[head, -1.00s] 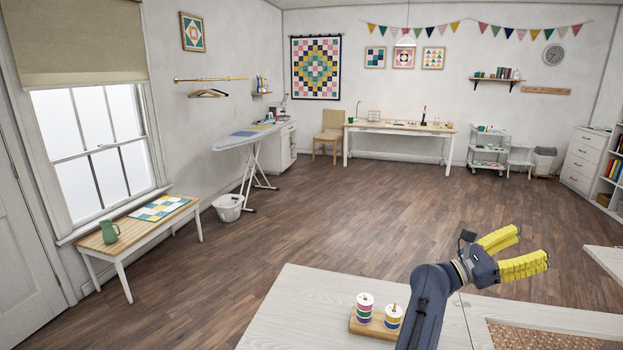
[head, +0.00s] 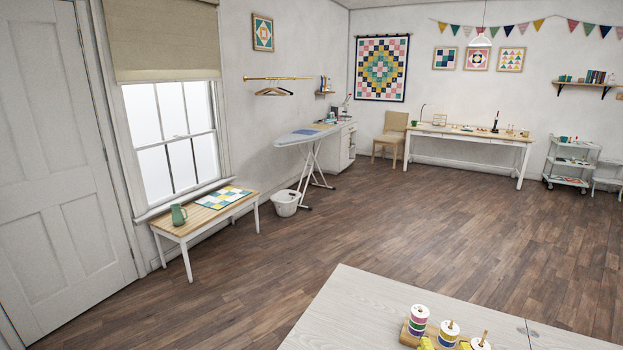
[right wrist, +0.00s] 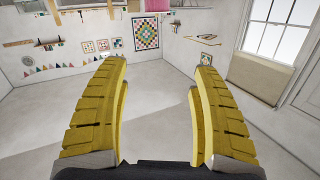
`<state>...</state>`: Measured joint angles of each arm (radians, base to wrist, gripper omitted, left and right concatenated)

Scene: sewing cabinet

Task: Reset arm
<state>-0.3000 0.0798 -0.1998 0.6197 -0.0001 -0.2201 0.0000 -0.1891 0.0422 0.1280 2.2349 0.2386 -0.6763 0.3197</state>
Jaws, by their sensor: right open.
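My right gripper (right wrist: 158,66) shows in the right wrist view with its two yellow ribbed fingers spread wide and nothing between them. Beyond it that view shows the room upside down. In the head view, small yellow ribbed pieces show at the bottom edge beside the thread spools; they look like gripper fingertips, but most is cut off. My left gripper is not identifiable in either view.
A light wooden table (head: 368,309) fills the lower right of the head view. A spool holder (head: 408,336) with thread spools (head: 419,319) stands near the bottom edge.

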